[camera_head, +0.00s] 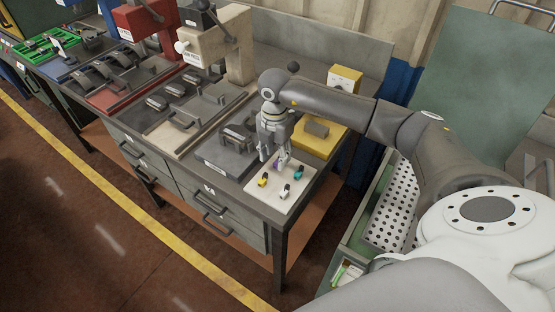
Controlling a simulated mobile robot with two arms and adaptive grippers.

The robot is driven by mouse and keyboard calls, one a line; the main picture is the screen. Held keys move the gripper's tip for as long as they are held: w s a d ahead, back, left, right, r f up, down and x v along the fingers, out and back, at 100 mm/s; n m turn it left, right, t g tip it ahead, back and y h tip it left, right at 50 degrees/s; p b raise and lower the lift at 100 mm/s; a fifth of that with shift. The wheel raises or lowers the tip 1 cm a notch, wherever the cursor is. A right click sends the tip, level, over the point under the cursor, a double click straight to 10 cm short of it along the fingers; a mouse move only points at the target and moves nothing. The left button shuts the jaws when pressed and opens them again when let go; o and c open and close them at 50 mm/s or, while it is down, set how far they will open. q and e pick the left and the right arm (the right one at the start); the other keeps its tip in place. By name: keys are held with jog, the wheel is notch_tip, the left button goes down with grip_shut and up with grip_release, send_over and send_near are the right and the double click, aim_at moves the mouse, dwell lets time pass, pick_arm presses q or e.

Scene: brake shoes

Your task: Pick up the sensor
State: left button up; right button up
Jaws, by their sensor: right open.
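A white tray (287,205) lies at the near right end of the workbench. On it are several small coloured parts: a yellow one (263,181), a dark one with teal (284,190) and a teal one (298,174). A bit of purple shows at the gripper's fingers. I cannot tell which part is the sensor. My right gripper (275,158) points down over the back of the tray, its fingers apart. Whether its fingertips touch anything is too small to tell. My left gripper is not in view.
A grey block holding a dark part (237,138) stands left of the tray. A yellow block (318,139) is behind it. The workbench (210,182) carries fixtures and presses further left. A green cart with a perforated panel (393,207) stands at right.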

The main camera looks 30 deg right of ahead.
aim_at(276, 164)
notch_tip(276, 164, down, 3)
jog(key=shift+d+r, duration=0.1)
jog(key=shift+c, duration=1.6)
grip_shut()
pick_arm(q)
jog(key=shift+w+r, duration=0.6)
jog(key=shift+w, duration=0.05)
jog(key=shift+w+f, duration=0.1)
